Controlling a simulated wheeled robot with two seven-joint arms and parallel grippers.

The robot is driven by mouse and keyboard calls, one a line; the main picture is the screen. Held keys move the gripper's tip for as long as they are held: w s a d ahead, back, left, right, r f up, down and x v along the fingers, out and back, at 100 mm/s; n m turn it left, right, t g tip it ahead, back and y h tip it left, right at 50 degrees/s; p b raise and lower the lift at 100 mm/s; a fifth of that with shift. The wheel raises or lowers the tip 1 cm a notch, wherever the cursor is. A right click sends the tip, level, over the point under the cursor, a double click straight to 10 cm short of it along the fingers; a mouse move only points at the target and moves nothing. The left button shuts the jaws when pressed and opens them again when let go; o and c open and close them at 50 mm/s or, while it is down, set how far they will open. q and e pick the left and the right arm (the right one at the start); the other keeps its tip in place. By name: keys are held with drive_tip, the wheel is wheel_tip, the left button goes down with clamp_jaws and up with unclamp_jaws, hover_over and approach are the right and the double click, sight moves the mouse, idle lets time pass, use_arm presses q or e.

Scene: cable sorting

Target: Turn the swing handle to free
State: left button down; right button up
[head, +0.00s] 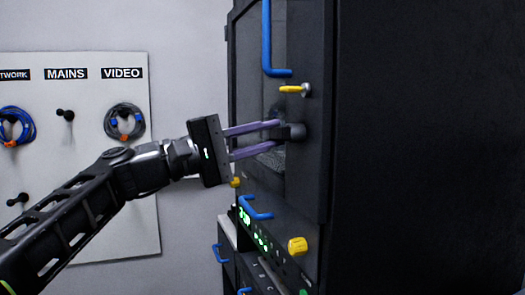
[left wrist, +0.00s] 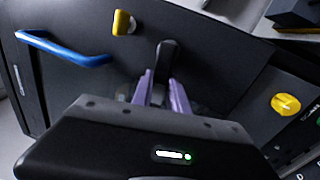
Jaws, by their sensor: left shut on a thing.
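The swing handle (head: 295,132) is a short black grip on the dark cabinet door (head: 313,190). It also shows in the left wrist view (left wrist: 165,60), sticking up between my fingers. My left gripper (head: 276,135) has purple fingers, one above and one below the handle in the head view. It is shut on the handle, and the fingers hide part of it. In the left wrist view the gripper (left wrist: 161,92) has a finger on each side of the handle. My right gripper is in neither view.
A blue bar handle (head: 267,45) and a yellow latch (head: 291,89) are above the grip. Below are a yellow knob (head: 297,246) and another blue handle (head: 255,209). A white board (head: 85,190) with hung cables stands left.

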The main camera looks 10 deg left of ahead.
use_arm(q)
drive_tip(key=shift+r+m, duration=0.1)
drive_tip(key=shift+m, duration=0.6)
drive_tip(key=shift+r, duration=0.1)
drive_tip(key=c, duration=1.3)
unclamp_jaws()
drive_tip(key=b+v, duration=0.1)
drive_tip(key=v, duration=0.6)
drive_tip(key=shift+a, duration=0.35)
drive_tip(key=shift+s, duration=0.15)
